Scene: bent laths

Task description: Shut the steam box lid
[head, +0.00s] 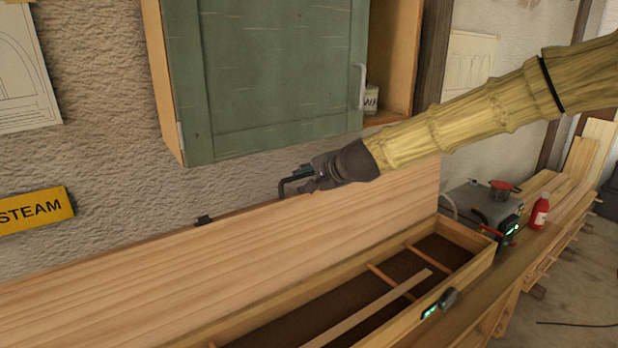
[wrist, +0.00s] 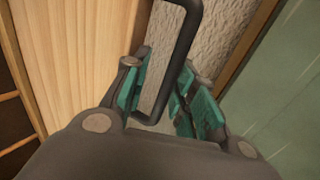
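The steam box lid (head: 200,265) is a long pale wooden panel standing open, leaning back near the wall; its pale wood also shows in the wrist view (wrist: 70,50). A dark bent handle (head: 283,187) sits at the lid's upper edge. My gripper (head: 306,178) is at this handle, reaching in from the right. In the wrist view, the teal-padded fingers of my gripper (wrist: 166,82) are apart, with the handle bar (wrist: 183,45) running between them and gaps visible beside it. The open steam box (head: 470,237) lies below, with crossbars and a lath inside.
A green wall cabinet (head: 270,75) hangs just above my gripper, its door ajar. A grey unit (head: 482,204) and a red bottle (head: 540,211) stand right of the box. A dark latch-like fitting (head: 440,303) sits on the box's front edge. A yellow STEAM sign (head: 35,209) is on the wall.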

